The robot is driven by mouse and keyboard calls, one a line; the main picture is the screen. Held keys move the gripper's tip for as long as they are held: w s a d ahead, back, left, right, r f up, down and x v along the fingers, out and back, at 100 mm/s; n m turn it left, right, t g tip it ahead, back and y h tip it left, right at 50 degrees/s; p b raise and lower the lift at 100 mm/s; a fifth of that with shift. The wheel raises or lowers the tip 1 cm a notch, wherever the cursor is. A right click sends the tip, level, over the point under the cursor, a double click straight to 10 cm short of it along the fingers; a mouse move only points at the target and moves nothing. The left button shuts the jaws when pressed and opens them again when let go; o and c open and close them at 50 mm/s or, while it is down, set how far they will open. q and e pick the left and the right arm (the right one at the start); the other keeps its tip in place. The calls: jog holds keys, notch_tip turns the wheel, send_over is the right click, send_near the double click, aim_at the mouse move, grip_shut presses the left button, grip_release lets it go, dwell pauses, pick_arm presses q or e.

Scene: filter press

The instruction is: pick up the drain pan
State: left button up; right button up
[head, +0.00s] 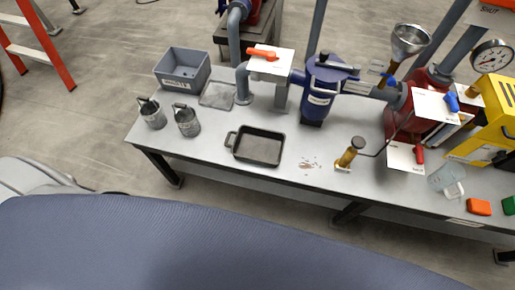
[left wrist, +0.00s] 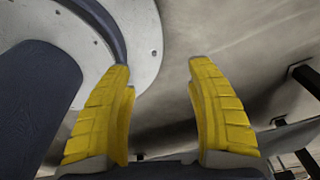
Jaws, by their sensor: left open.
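The drain pan (head: 258,146) is a dark, shallow rectangular pan with a loop handle on its left side. It lies flat on the grey bench top, near the front edge, in the head view. It looks empty. My left gripper (left wrist: 160,95) shows in the left wrist view with its two yellow ribbed fingers wide apart and nothing between them. It is away from the pan, which is not in the wrist view. Neither gripper shows in the head view.
The bench (head: 225,146) has two metal canisters (head: 186,120) and a grey bin (head: 183,68) at left. The blue filter housing (head: 318,88) stands behind the pan. A brass hand pump (head: 350,152) and clear jug (head: 446,178) stand at right. Brown debris lies right of the pan.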

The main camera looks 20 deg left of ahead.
pick_arm(q)
jog(key=shift+o, duration=1)
jog(key=w+d+r+n+t, duration=0.2)
jog(key=w+r+t, duration=0.5)
jog(key=w+r, duration=1.4)
jog(key=w+a+r+n+t, duration=0.15)
jog(key=w+r, duration=0.25)
jog(key=r, duration=0.4)
jog(key=w+r+t, duration=0.2)
jog(key=w+r, duration=0.3)
jog(key=r, duration=0.3)
jog(key=w+a+r+n+t, duration=0.15)
jog(key=w+r, duration=0.25)
jog(key=r, duration=0.4)
jog(key=shift+m, duration=0.4)
jog(key=x, duration=1.7)
jog(key=shift+f, duration=0.1)
jog(key=shift+o, duration=0.2)
jog(key=c, duration=1.4)
